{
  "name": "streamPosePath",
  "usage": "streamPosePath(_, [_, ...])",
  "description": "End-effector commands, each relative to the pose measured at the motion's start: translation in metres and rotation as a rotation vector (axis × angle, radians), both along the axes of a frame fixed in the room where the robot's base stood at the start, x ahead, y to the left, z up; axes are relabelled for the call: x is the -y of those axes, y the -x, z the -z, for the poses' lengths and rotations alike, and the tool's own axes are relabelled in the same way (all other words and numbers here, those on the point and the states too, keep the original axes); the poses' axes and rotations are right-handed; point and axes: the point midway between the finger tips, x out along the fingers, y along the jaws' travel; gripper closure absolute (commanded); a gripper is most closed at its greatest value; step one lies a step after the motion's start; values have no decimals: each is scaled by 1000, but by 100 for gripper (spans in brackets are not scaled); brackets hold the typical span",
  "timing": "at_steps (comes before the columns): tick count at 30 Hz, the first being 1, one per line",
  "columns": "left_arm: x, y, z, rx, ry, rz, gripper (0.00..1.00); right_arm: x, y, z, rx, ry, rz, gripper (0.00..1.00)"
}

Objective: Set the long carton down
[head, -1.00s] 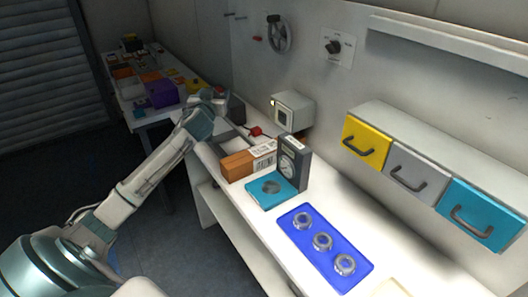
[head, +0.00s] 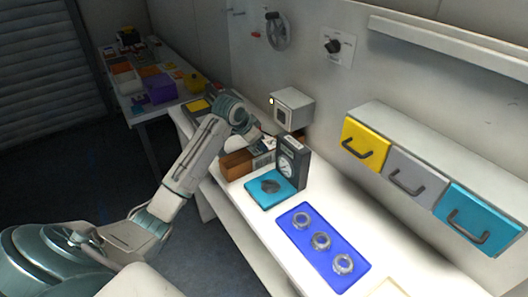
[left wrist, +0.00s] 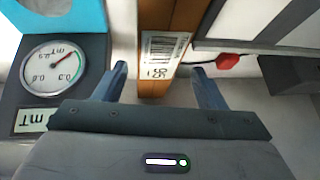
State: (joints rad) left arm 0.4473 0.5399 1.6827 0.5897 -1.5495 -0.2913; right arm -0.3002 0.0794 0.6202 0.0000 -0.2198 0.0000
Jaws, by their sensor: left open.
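The long carton (head: 236,165) is brown-orange and lies on the white bench, beside the dark gauge box. In the left wrist view the carton (left wrist: 157,88) runs up the picture with a white barcode label on it. My left gripper (head: 258,140) is over the labelled end in the head view, which partly hides that end. In the left wrist view the open fingers (left wrist: 160,82) are on either side of the carton, with a gap at each side. My right gripper is not in view.
The gauge box (head: 293,157) and a teal pad (head: 270,188) are close to the carton. A red knob (left wrist: 228,62) is near the right finger. A grey wall box (head: 292,108) is behind the gripper. A blue tray (head: 290,232) with rings lies in front.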

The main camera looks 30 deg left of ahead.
Motion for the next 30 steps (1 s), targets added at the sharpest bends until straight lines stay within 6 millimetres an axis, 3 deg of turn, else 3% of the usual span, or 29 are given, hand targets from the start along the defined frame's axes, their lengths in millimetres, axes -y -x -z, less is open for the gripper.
streamPosePath(15, [6,-32,45,0,-1,-3,36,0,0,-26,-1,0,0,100])
streamPosePath(23, [5,-33,49,0,-2,-3,36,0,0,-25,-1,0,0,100])
streamPosePath(30, [5,-33,49,0,-2,-3,83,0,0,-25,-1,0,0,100])
